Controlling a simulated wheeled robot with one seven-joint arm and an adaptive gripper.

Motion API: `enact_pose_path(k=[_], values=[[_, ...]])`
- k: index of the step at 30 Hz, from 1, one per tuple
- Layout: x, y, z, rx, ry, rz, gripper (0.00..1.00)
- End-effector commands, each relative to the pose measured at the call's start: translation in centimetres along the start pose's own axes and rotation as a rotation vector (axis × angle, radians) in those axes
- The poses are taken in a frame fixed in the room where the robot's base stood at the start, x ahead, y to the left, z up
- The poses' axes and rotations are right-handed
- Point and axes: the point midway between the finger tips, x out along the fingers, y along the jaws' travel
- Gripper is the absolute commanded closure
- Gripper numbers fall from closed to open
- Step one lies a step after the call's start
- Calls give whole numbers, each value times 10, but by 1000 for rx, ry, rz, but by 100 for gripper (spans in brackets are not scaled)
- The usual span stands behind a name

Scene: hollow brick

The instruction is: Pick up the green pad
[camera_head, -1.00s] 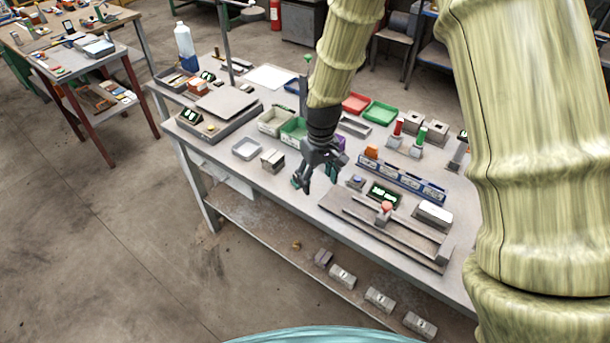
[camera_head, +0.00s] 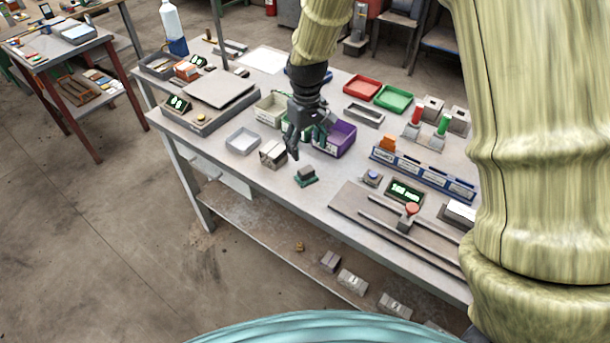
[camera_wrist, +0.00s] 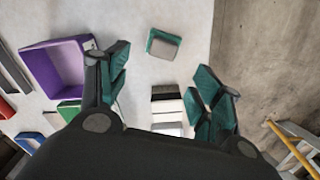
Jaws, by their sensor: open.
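The green pad (camera_head: 305,180) lies on the workbench in the head view, near the front edge, with a grey block-like part on top. In the wrist view the green pad (camera_wrist: 152,41) is at the top centre, beyond the fingertips and roughly in line with the gap between them. My gripper (camera_head: 307,145) is open and empty, above the bench and a little behind the pad in the head view. Its dark fingers with green tips also show spread apart in the wrist view.
A purple bin (camera_head: 335,140) stands close behind and right of the pad. The bench around the pad is clear.

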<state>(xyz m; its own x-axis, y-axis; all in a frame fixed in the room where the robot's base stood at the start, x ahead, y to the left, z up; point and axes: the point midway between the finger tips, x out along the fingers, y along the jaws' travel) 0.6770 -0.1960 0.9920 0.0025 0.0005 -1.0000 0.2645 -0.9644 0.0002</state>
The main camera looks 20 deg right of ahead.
Motion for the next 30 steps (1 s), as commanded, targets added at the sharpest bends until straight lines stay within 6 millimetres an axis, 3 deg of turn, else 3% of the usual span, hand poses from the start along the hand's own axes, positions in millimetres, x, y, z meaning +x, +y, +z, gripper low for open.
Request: enact_pose_path(k=[9,20,30], values=[[36,1,2,3,-3,0,35],[53,-3,3,0,-3,0,35],[87,-6,6,-1,-3,0,35]])
